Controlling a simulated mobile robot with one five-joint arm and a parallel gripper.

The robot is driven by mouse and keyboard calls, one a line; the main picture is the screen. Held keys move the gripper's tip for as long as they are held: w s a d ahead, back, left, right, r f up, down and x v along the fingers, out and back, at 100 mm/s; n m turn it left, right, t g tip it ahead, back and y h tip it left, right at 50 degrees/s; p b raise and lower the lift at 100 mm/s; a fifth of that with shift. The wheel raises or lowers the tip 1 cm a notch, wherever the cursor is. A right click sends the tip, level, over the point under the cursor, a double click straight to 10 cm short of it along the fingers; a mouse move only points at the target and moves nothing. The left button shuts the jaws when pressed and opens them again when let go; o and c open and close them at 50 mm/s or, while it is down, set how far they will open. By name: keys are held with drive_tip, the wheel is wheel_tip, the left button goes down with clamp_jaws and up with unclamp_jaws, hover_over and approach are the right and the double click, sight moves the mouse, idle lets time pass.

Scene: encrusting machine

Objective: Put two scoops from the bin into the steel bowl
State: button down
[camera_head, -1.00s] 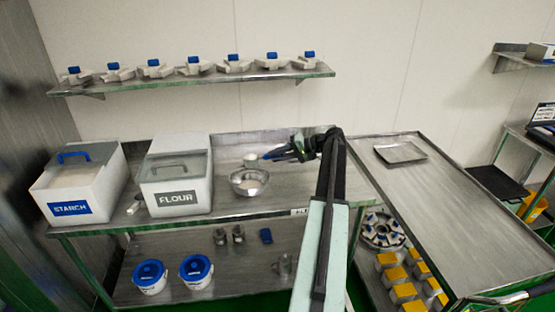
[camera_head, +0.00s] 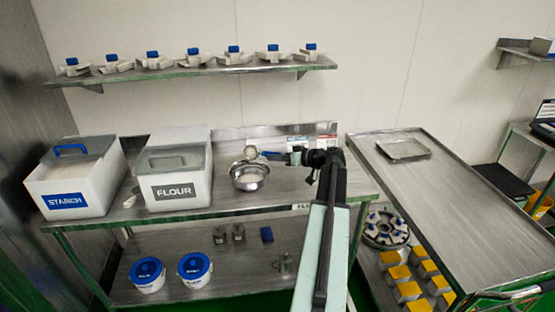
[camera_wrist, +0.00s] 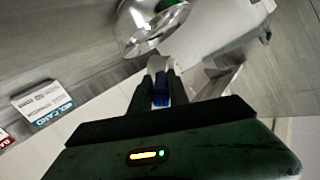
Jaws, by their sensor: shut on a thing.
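The steel bowl (camera_head: 262,185) stands on the table right of the flour bin (camera_head: 180,193), with pale powder inside. It also shows at the top of the wrist view (camera_wrist: 133,35). My gripper (camera_head: 289,157) is shut on the blue handle of a scoop (camera_head: 251,153). The pale scoop head is at the bowl's back rim, seemingly above it; what it holds cannot be seen. The flour bin's lid looks closed or clear.
A starch bin (camera_head: 70,195) stands at the left, with a small white object (camera_head: 131,198) between the bins. A shelf (camera_head: 200,70) with several blue-topped parts hangs above. A steel cart (camera_head: 450,210) with a tray (camera_head: 404,149) stands right. Cards (camera_wrist: 43,103) stand behind the table.

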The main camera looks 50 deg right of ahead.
drive_tip(key=shift+s+a+f+n+t+h+b, duration=0.2)
drive_tip(key=shift+a+f+n+t+b, duration=0.4)
drive_tip(key=shift+n+b, duration=1.35)
drive_tip(key=shift+s+a+f+n+t+h+b, duration=0.2)
drive_tip(key=shift+f+n+t+b, duration=0.75)
drive_tip(key=shift+b, duration=1.5)
drive_tip(key=shift+s+a+f+n+t+h+b, duration=0.3)
drive_tip(key=shift+n+t+b, duration=0.55)
drive_tip(key=shift+n+b, duration=1.3)
drive_tip(key=shift+a, duration=0.1)
